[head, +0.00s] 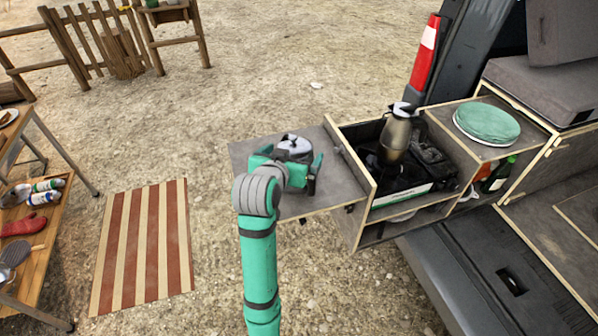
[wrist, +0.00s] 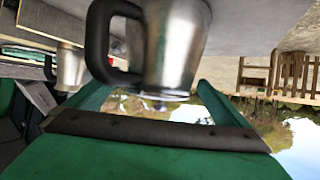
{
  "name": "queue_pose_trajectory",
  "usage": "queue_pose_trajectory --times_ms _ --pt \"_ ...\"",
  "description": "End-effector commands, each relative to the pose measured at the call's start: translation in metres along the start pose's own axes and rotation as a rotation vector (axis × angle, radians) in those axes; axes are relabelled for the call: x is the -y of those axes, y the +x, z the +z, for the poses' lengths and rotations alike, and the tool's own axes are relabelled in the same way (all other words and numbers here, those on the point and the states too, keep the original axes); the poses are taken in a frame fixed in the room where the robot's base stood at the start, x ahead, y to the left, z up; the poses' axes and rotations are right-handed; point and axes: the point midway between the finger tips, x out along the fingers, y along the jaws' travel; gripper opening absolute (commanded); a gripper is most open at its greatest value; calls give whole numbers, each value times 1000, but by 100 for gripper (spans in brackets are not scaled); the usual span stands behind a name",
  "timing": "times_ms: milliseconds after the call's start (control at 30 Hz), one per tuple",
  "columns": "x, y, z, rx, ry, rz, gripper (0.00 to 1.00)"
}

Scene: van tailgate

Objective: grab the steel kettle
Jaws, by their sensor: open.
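A steel kettle (head: 295,145) with a shiny lid and a dark knob stands on the grey pull-out shelf (head: 314,204), partly hidden by my gripper (head: 294,166). The wrist view is upside down; there the kettle's steel body (wrist: 178,45) and black handle (wrist: 97,42) fill the top middle. My gripper is open, its two green fingers reaching toward the kettle with one on each side of the body in the wrist view. I cannot tell whether either finger touches it.
A taller metal jug (head: 396,137) stands on the stove (head: 428,160) in the drawer box to the right. A green round cushion (head: 487,123) lies beyond it. A striped mat (head: 145,245) and a side table (head: 38,240) are at left. Open ground lies between.

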Motion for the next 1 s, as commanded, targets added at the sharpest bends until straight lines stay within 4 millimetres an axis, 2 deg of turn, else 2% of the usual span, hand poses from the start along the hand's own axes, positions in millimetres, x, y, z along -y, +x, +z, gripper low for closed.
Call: queue_pose_trajectory --times_ms 100,133,400,767,1000 --pt "0 0 0 0 0 0 100" --pt "0 0 0 0 0 0 95" --pt "0 0 0 0 0 0 31" --pt "0 -2 -4 -2 1 0 31" --pt "-1 -11 -23 -4 3 1 31"
